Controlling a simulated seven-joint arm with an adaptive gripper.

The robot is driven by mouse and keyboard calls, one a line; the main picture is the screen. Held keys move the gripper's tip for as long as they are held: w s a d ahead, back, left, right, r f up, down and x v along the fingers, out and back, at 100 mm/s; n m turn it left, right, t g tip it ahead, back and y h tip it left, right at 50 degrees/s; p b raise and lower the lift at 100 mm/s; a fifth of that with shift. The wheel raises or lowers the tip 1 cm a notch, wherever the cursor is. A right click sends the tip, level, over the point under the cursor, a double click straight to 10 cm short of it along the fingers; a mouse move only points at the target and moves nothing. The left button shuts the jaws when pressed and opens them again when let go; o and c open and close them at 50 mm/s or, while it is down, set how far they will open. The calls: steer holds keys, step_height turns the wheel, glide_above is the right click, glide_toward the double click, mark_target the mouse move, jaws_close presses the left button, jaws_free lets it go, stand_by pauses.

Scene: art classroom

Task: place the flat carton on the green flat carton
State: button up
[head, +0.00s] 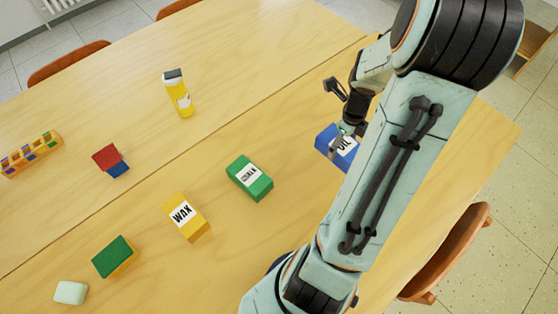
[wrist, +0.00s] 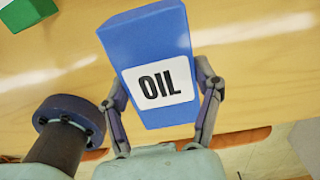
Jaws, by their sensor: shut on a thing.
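A blue flat carton labelled OIL (wrist: 158,40) is held in my gripper (wrist: 163,92), with one finger on each side of it. In the head view the blue carton (head: 326,138) is at the right part of the table, partly hidden by my arm. I cannot tell whether it touches the tabletop. The green flat carton (head: 264,187), with a white label, lies on the table to the left of my gripper (head: 342,130). A green corner at the top left of the wrist view (wrist: 22,12) appears to be this carton. Its top looks bare.
A yellow WAX carton (head: 190,230), a green-topped yellow block (head: 115,256) and a pale block (head: 70,292) lie left of the green carton. Red and blue blocks (head: 108,158), a yellow bottle (head: 177,93) and an orange holder (head: 32,153) stand farther off.

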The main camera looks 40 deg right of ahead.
steer(key=shift+a, duration=0.4)
steer(key=w+a+r+n, duration=0.2)
steer(key=w+a+n, duration=0.2)
steer(key=w+a, duration=0.35)
steer(key=n, duration=0.5)
glide_above(249, 174)
step_height(249, 174, down, 6)
steer(key=shift+a+f, duration=0.1)
steer(key=shift+f, duration=0.55)
steer(key=o, duration=1.2)
steer(key=shift+f, duration=0.1)
steer(key=shift+o, duration=0.2)
